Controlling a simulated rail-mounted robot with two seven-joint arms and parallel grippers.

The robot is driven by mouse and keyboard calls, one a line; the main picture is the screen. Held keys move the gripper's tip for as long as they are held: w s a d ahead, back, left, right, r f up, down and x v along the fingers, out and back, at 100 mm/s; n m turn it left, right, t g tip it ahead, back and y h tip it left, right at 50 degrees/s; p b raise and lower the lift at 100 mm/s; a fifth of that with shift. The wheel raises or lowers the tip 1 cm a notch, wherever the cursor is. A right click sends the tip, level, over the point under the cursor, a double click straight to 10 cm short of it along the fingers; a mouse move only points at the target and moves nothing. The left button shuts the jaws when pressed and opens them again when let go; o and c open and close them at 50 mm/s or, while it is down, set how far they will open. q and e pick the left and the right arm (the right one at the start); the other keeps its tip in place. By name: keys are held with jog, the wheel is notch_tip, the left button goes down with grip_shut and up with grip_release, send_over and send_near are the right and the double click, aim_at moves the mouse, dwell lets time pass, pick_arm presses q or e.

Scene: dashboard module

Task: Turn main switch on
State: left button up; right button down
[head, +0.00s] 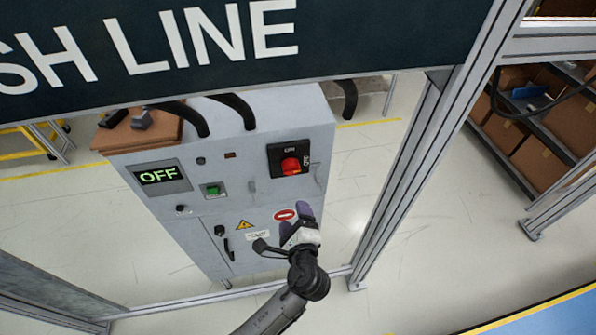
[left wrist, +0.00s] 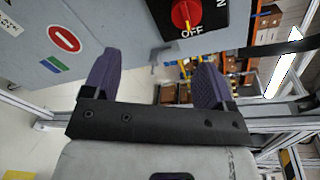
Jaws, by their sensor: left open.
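The main switch is a red rotary knob (head: 290,166) on a black square plate (head: 275,155), at the upper right of a grey control cabinet (head: 237,180). In the left wrist view the red knob (left wrist: 183,14) shows at the top edge, partly cut off, with an OFF label just below it. The cabinet's display (head: 160,176) reads OFF in green. My left gripper (head: 296,216) is open, with purple fingers, below the switch and apart from it. In the left wrist view the open gripper (left wrist: 155,75) has nothing between its fingers. My right gripper is not in view.
A green button (head: 212,190) and a red no-entry sticker (head: 285,215) are on the cabinet front. A dark sign board (head: 240,40) spans the top, and a metal frame post (head: 400,180) stands to the right. Shelves with cardboard boxes (head: 540,160) stand at far right.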

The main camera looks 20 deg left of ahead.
aim_at(291, 170)
pick_arm(q)
jog(key=w+a+m, duration=0.1)
jog(key=w+m, duration=0.2)
jog(key=w, duration=0.1)
jog(key=w+a+r+m+t+p, duration=0.1)
jog(key=w+a+m, duration=0.1)
jog(key=w+m, duration=0.1)
jog(key=w+a+r+m, duration=0.1)
jog(key=w+a+m, duration=0.1)
jog(key=w+m, duration=0.1)
jog(key=shift+w+r+t, duration=0.1)
jog(key=shift+w+t, duration=0.3)
jog(key=shift+w, duration=0.5)
jog(key=shift+w+a, duration=0.35)
jog(key=shift+w, duration=0.25)
jog(key=shift+c, duration=0.2)
jog(key=c, duration=0.9)
